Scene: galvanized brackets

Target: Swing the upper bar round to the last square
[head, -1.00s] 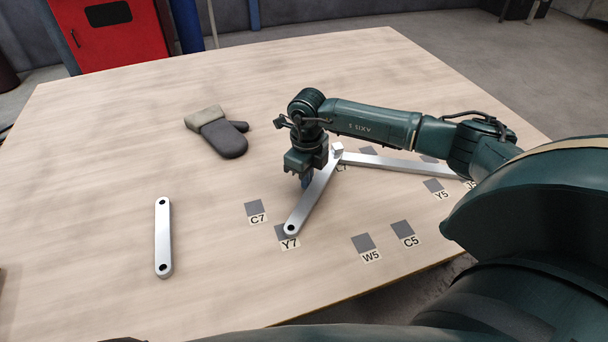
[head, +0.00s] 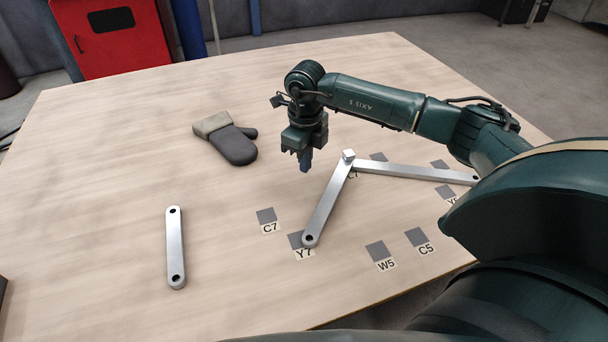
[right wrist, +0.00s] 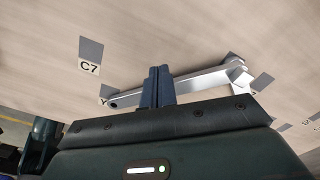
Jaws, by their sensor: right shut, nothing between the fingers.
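Two silver bars meet at a pivot with a pale block-like cap (head: 348,156). One bar (head: 326,203) runs from the pivot toward the front, and its holed end lies partly over the square marked Y7 (head: 295,239). The other bar (head: 415,173) runs right from the pivot, its far end close to my arm. Which lies on top is hard to tell. My right gripper (head: 305,168) is shut and empty, left of the pivot and apart from the front bar. Its shut fingers (right wrist: 157,86) also show in the right wrist view, with the bar behind. My left gripper is out of view.
Grey marked squares lie around: C7 (head: 266,215), W5 (head: 377,250), C5 (head: 416,237), and others partly hidden. A separate silver bar (head: 175,247) lies at left. The left and back of the table (head: 110,150) are mostly bare.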

